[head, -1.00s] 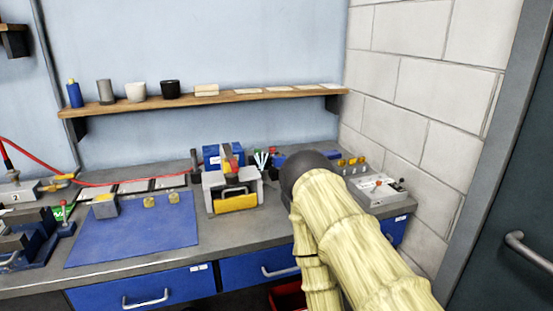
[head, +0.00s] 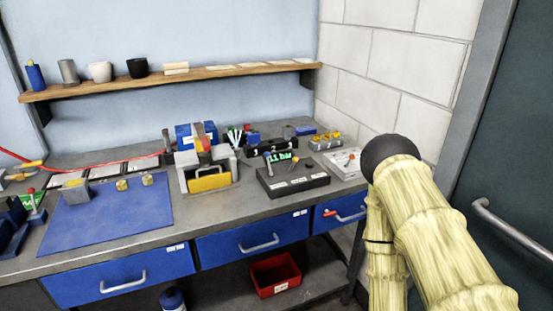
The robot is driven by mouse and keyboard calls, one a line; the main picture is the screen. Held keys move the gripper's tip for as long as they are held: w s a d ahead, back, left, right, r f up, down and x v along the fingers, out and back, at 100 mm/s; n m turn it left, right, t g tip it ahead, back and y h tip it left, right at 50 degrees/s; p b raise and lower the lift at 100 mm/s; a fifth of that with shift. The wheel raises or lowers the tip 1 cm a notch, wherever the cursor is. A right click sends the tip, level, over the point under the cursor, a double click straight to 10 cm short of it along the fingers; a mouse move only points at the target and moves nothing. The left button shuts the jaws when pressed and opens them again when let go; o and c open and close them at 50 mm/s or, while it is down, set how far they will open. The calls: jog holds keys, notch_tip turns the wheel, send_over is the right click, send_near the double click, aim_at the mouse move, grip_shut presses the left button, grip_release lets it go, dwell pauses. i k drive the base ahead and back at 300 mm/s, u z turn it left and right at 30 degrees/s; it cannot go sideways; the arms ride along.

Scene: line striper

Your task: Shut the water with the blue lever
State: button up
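A dark block (head: 292,182) with several short upright levers stands on the right part of the bench. The lever at its left end (head: 268,160) looks grey-blue, but it is too small to be sure of its colour or position. A pale grey box (head: 343,165) with small orange-red knobs sits to its right, near the wall. I cannot tell for certain which of these carries the blue lever. No running water shows. My pale yellow arm fills the lower right, in front of the wall and door; my gripper is not in view.
A grey holder (head: 207,170) with a yellow front and a blue mat (head: 112,222) lie to the left on the bench. Blue drawers (head: 252,240) line the bench front. A red bin (head: 275,274) sits below. A dark door with a grey handle (head: 510,232) is at right.

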aim_at(267, 154)
jog(key=u, duration=0.55)
jog(key=k, duration=1.3)
jog(key=i, duration=0.45)
jog(key=z, duration=0.6)
jog(key=i, duration=1.25)
jog(key=u, duration=0.65)
